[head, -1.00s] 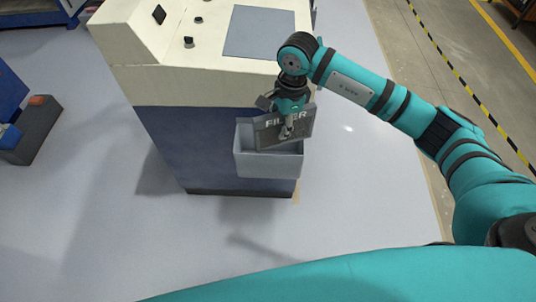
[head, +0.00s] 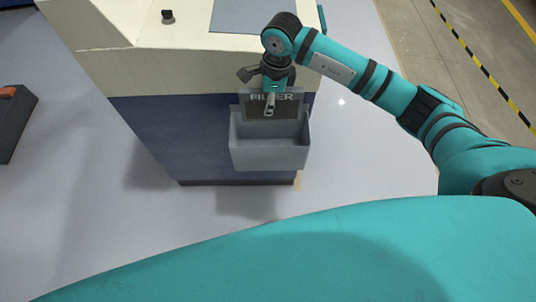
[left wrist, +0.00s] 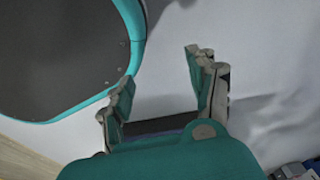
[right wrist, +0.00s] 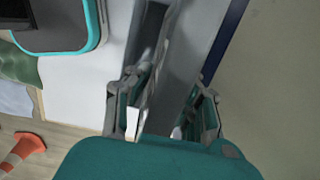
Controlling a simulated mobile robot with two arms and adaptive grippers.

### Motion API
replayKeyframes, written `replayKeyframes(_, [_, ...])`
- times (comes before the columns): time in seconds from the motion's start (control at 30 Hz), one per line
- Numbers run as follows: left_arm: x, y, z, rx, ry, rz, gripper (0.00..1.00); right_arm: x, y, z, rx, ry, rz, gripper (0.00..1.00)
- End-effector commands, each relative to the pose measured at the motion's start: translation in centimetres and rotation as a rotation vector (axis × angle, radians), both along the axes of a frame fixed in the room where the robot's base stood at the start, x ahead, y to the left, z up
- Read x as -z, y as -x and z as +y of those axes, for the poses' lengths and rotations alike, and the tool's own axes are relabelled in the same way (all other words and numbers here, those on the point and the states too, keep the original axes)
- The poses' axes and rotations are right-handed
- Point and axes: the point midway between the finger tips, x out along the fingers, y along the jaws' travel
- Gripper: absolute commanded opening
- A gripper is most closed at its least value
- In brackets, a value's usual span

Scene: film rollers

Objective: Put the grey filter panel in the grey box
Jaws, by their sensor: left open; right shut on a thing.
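The grey filter panel (head: 290,104), lettered "FILTER", shows in the head view. My right gripper (head: 269,106) is shut on it from above and hides part of its face. The panel stands roughly upright at the back of the grey box (head: 269,156). Its upper part shows above the box's front wall, and its lower edge is hidden, so I cannot tell whether it touches the bottom. In the right wrist view, my right gripper (right wrist: 173,110) has grey surfaces between and beyond its fingers. My left gripper (left wrist: 160,72) is open and empty in the left wrist view.
The box is on the side of a cream and dark blue machine (head: 145,60) with a black knob (head: 167,16) on top. A dark block with an orange top (head: 10,110) is at the left. An orange cone (right wrist: 22,150) shows in the right wrist view.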

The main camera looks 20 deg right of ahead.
Motion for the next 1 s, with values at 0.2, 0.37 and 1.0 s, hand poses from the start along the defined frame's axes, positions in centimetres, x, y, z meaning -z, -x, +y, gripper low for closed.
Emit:
replayKeyframes(0.2, [3.2,-3.7,-0.6,-0.006,0.005,-0.029,0.59,7.1,0.0,0.0,-0.001,0.0,0.001,0.0])
replayKeyframes(0.37, [3.4,-5.7,-0.9,-0.009,0.006,-0.041,0.59,10.0,0.0,0.0,-0.001,0.0,0.0,0.0])
replayKeyframes(1.0, [0.9,-7.9,-1.3,-0.014,0.007,-0.061,0.59,17.5,0.0,0.0,0.001,-0.002,0.002,0.0])
